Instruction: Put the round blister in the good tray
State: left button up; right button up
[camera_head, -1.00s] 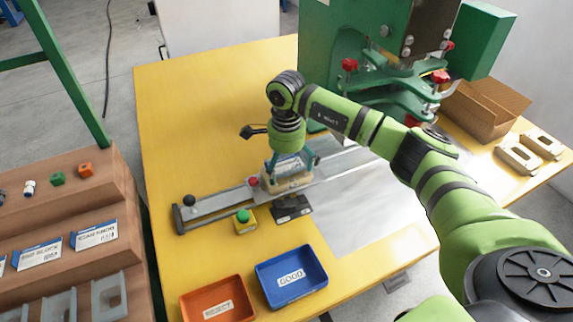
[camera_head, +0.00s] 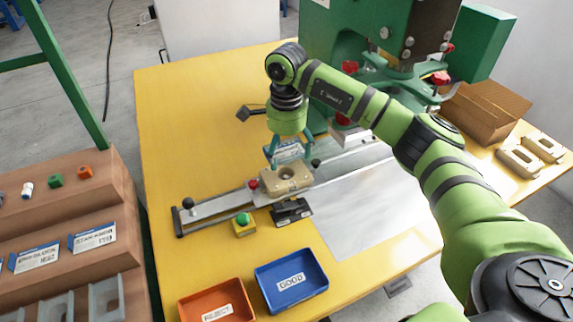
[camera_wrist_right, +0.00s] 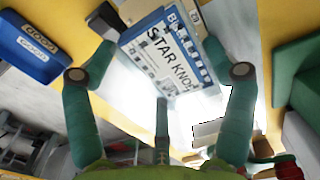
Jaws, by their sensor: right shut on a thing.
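My right gripper (camera_head: 288,146) is shut on the blister (camera_head: 287,151), a clear pack with a blue-and-white printed card. In the right wrist view, the blister (camera_wrist_right: 165,55) sits between both green fingers and its card reads "STAR KNO…". It is held above the tan nest block (camera_head: 287,185), whose round hollow shows empty. The blue good tray (camera_head: 302,296), labelled GOOD, lies at the table's front, nearer than the nest, and looks empty apart from its label. It also shows at upper left in the right wrist view (camera_wrist_right: 28,62). My left gripper is not in view.
An orange reject tray (camera_head: 240,306) stands left of the good tray. A yellow box with a green button (camera_head: 244,224) and a black device (camera_head: 291,211) lie between nest and trays. The green press (camera_head: 340,50) stands behind at right. The yellow table's left part is clear.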

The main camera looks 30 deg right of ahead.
notch_tip(320, 180, up, 4)
jog(key=shift+r, duration=0.1)
jog(key=shift+r+p, duration=0.3)
jog(key=shift+r, duration=0.35)
notch_tip(320, 180, up, 4)
jog(key=p, duration=0.3)
jog(key=shift+f, duration=0.1)
